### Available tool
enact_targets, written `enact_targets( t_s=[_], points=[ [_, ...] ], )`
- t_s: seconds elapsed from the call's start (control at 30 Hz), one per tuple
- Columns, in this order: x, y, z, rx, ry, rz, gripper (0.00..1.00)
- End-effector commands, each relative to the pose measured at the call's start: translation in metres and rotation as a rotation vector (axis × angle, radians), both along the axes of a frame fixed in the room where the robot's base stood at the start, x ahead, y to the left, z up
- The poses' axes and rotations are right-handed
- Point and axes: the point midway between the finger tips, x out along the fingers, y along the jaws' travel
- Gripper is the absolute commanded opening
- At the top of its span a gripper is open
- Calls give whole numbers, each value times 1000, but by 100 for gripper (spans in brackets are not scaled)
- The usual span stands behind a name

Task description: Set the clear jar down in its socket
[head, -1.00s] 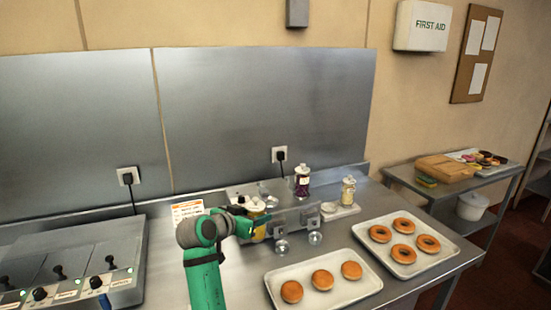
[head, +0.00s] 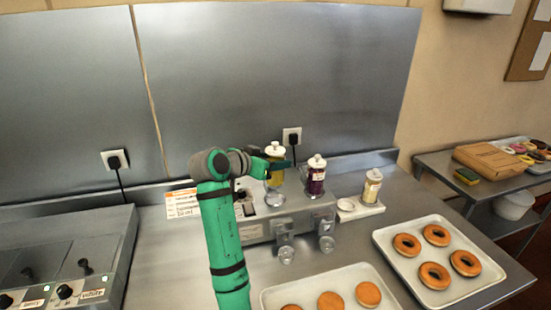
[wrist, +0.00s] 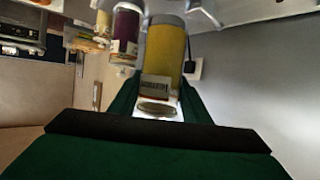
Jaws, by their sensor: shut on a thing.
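The clear jar (head: 276,179) has a white lid and yellow contents. My gripper (head: 282,163) is shut on it near its upper part and holds it upright. In the wrist view the jar (wrist: 166,50) appears upside down between the dark green fingers, with its label and lid toward them. In the head view the jar is directly above the left socket (head: 276,199), a round clear seat on the grey dispenser machine (head: 290,217). I cannot tell whether the jar's base touches the socket. My fingers and wrist hide part of the jar.
A jar with dark purple contents (head: 316,178) stands close on the right. A pale jar (head: 371,188) stands on a white tray farther right. Doughnut trays (head: 384,235) lie in front and to the right. A wall socket with plug (head: 291,137) is behind.

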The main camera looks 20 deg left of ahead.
Motion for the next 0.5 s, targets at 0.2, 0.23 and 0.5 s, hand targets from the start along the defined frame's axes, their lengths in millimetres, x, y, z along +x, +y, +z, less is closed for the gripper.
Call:
enact_targets(
  t_s=[0.2, 0.23, 0.5],
  points=[
    [0, -1, -13, -2, 0, -1, 8],
    [0, -1, -16, -2, 0, -1, 8],
    [0, 1, -36, 0, -1, 2, 8]
  ],
)
